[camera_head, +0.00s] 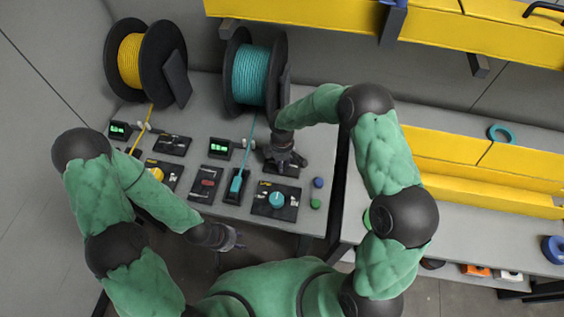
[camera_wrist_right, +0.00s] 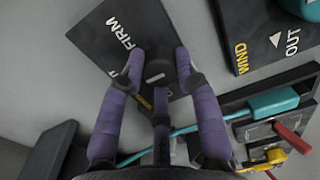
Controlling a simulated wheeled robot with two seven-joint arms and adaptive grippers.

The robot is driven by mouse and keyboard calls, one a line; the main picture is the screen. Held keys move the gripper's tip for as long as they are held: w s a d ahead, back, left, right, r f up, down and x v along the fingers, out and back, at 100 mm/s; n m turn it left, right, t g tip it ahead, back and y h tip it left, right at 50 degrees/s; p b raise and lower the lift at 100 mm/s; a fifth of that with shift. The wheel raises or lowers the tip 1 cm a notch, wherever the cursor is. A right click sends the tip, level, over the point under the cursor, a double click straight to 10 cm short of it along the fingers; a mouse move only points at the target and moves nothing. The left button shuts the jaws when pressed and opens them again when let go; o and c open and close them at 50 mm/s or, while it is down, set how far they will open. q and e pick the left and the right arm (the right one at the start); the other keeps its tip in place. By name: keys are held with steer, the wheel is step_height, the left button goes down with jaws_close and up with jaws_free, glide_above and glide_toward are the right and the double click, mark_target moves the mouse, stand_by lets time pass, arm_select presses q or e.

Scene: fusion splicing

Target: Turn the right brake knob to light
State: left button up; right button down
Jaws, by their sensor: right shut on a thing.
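The right brake knob (camera_wrist_right: 158,70) is a small dark knob on a black panel (camera_wrist_right: 120,25) lettered FIRM; a second label there is mostly hidden by my fingers. My right gripper (camera_wrist_right: 160,74) has its purple-grey fingers closed around this knob, one on each side and a third below. In the head view the right gripper (camera_head: 287,160) is over the brake panel (camera_head: 285,172) in front of the teal spool and hides the knob. I cannot read the knob's setting. My left gripper (camera_head: 230,238) hangs near the bench's front edge, away from the panels; its fingers are too small to judge.
A teal spool (camera_head: 251,76) and a yellow spool (camera_head: 131,61) stand behind. Teal fibre (camera_head: 247,145) runs just left of my right gripper. The wind panel with a teal knob (camera_head: 277,200) is in front of it. A small black display (camera_head: 220,148) stands left.

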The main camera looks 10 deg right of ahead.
steer(key=shift+a, duration=0.1)
stand_by(0.3)
steer(key=c, duration=0.9)
jaws_free()
steer(key=shift+r, duration=0.15)
step_height(320, 180, up, 12)
steer(key=shift+w, duration=0.2)
